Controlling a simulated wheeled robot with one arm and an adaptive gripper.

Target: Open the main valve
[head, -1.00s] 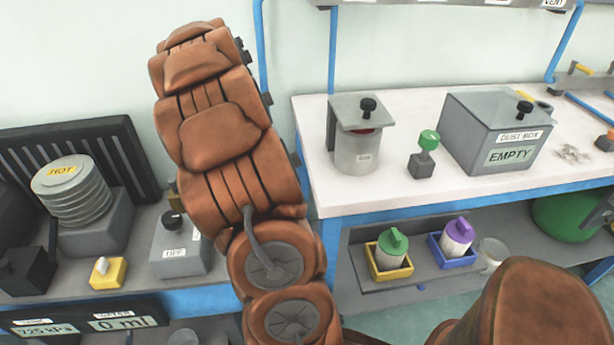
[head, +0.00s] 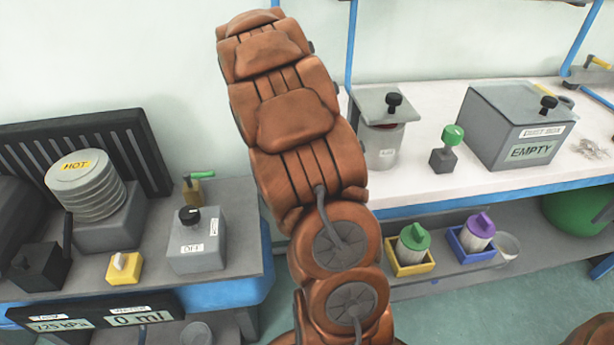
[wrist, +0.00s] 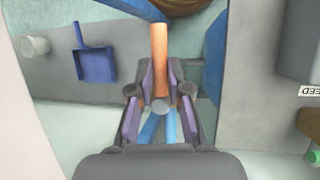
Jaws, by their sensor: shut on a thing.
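My gripper (wrist: 160,95) shows in the wrist view, with its purple-padded fingers closed on an orange bar (wrist: 160,60) that has a round grey end. The bar points away from me; I cannot tell whether it is the main valve's handle. In the head view my brown arm fills the middle and hides what is behind it, and my gripper is out of sight. A small brass valve with a green lever (head: 200,177) stands at the back of the left bench; no label shows on it.
In the head view, a grey OFF switch box (head: 197,240) and a HOT disc stack (head: 85,185) are left; a dust box (head: 515,125) is right.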

